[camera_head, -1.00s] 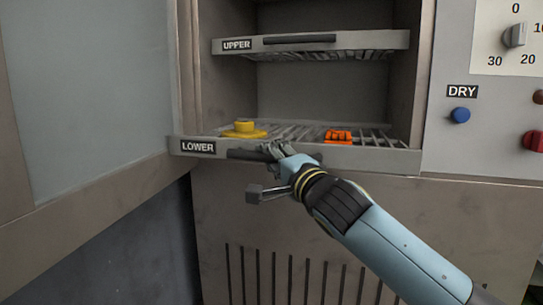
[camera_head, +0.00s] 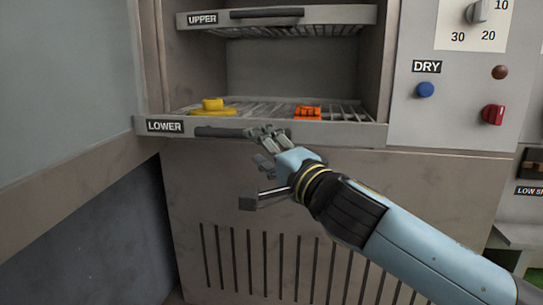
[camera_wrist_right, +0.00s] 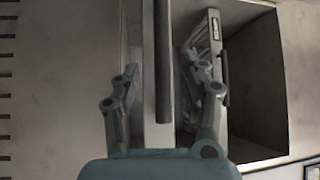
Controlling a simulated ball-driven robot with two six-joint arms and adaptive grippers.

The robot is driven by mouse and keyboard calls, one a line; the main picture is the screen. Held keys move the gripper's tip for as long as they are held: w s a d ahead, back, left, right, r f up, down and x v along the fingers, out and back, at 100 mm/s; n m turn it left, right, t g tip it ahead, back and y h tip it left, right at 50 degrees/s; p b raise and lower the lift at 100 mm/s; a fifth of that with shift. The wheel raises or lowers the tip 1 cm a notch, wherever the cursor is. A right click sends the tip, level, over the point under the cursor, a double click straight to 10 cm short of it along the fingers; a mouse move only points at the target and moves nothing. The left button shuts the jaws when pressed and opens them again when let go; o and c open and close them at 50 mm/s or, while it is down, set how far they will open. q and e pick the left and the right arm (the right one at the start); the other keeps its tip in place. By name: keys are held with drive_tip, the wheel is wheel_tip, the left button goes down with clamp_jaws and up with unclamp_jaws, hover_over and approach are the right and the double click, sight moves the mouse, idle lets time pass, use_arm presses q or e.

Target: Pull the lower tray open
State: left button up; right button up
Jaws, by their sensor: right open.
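The lower tray (camera_head: 350,134) has a grey front with a LOWER label and a dark bar handle (camera_head: 215,132). It sits in the cabinet below the upper tray. My right gripper (camera_head: 268,138) is at the right part of this handle, coming from the lower right. In the right wrist view, the open gripper (camera_wrist_right: 160,68) has one finger on each side of the lower tray's front (camera_wrist_right: 150,120) and its handle (camera_wrist_right: 162,60), with gaps visible. Whether any finger touches cannot be told. My left gripper is not in view.
A yellow part (camera_head: 212,108) and an orange part (camera_head: 307,112) rest on the lower tray. The upper tray (camera_head: 345,15) is above it. An open door (camera_head: 60,80) stands at the left. A control panel (camera_head: 450,100) with knob and buttons is at the right.

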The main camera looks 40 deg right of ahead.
drive_tip(key=s, duration=0.4)
drive_tip(key=shift+a+f, duration=0.15)
drive_tip(key=shift+f, duration=0.15)
drive_tip(key=shift+f, duration=0.1)
